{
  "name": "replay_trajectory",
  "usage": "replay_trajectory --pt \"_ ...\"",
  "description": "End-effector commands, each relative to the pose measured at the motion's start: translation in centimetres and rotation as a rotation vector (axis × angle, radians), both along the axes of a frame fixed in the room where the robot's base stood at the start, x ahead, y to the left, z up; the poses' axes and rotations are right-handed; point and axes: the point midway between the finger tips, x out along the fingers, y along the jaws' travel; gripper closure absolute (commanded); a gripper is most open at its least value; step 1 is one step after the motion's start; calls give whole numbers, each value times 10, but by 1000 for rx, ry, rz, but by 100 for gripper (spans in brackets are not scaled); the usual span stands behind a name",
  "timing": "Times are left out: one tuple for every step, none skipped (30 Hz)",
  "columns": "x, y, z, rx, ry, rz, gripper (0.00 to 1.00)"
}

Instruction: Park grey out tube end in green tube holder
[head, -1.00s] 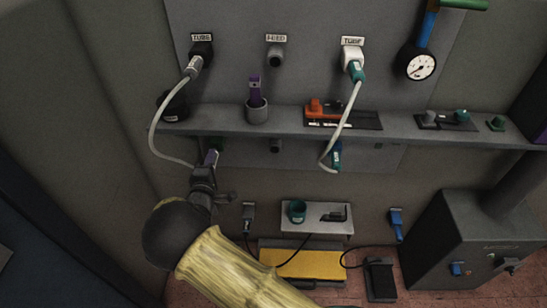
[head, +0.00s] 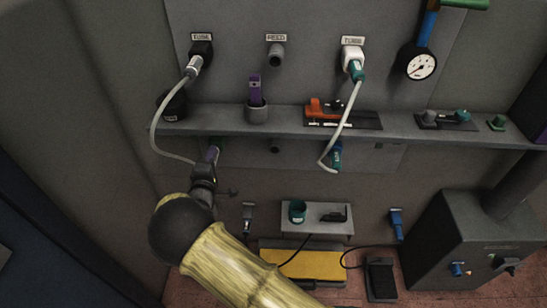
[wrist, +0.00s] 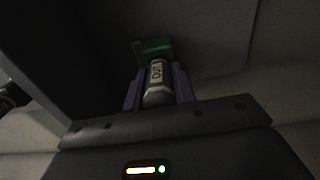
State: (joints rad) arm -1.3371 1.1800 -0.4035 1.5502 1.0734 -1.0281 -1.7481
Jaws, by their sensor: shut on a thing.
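The grey out tube end (wrist: 158,80), a cylinder with an OUT label, sits between the purple fingers of my gripper (wrist: 158,92) in the wrist view. My gripper is shut on it. The green tube holder (wrist: 154,47) is just beyond the tube end and overlaps it in view; I cannot tell whether the end is seated in it. In the head view my gripper (head: 213,155) is just under the shelf at the left and hides most of the tube end. The grey tube (head: 153,130) loops from the upper left port down to it.
The shelf (head: 400,126) runs above my gripper. It carries a grey cup (head: 257,113) with a purple-handled thing and an orange tool (head: 322,110). A second tube with a teal end (head: 336,155) hangs to the right. A small lower shelf (head: 318,228) holds a teal cup.

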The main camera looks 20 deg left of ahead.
Motion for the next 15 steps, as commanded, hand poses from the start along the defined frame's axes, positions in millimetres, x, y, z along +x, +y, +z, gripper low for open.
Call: replay_trajectory --pt "1 0 0 0 0 0 100" --pt "1 0 0 0 0 0 100" --pt "2 1 0 0 -1 0 100" --pt "3 1 0 0 -1 0 100" --pt "3 1 0 0 -1 0 100" --pt "4 1 0 0 -1 0 100" --pt "4 1 0 0 -1 0 100" --pt "5 1 0 0 -1 0 100" --pt "5 1 0 0 -1 0 100" --pt "6 1 0 0 -1 -1 100" --pt "6 1 0 0 -1 -1 100" --pt "7 1 0 -1 -1 -1 100" --pt "7 1 0 -1 -1 -1 100" --pt "8 1 0 -1 -1 -1 100" --pt "9 2 0 -1 -1 -1 100"
